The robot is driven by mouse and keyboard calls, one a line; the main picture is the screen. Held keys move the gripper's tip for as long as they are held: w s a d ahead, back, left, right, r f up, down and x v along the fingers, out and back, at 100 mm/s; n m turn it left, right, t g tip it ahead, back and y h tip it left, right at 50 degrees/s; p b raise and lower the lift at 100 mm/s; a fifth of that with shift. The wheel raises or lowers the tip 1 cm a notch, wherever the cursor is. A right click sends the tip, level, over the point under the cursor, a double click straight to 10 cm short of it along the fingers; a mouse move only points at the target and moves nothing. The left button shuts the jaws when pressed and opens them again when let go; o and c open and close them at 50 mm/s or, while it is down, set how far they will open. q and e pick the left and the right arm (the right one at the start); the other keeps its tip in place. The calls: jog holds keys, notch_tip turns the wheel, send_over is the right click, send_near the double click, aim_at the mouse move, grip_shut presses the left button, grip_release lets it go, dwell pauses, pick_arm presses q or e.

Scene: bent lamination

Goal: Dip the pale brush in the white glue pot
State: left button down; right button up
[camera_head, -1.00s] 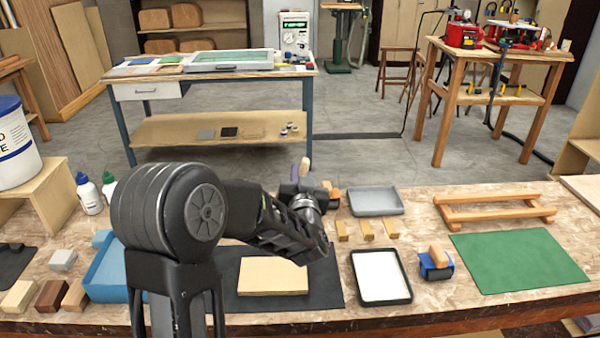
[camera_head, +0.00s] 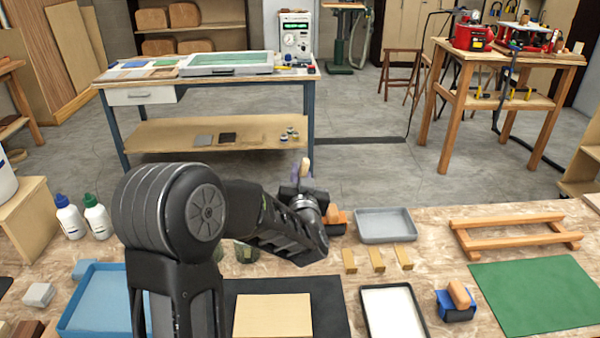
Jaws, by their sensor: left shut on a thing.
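My left gripper (camera_head: 302,188) is raised above the far part of the workbench (camera_head: 440,255), in the middle of the view. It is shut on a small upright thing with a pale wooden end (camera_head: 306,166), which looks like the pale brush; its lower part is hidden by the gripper. No white glue pot can be made out for certain. A dark olive round container (camera_head: 246,252) shows partly behind my left arm. A white bucket (camera_head: 5,178) is cut off at the left edge. My right gripper is not in view.
A grey tray (camera_head: 385,226), wooden blocks (camera_head: 376,258), a white-filled tray (camera_head: 393,310), a blue block with a wooden knob (camera_head: 457,300) and a green mat (camera_head: 535,293) lie to the right. Two white bottles (camera_head: 83,218) and a blue tray (camera_head: 95,298) are left.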

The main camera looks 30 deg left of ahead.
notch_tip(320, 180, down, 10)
jog(key=b, duration=0.9)
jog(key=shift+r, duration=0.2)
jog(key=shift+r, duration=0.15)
dwell(0.6)
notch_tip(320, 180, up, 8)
jog(key=p, duration=0.8)
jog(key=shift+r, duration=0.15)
dwell(0.8)
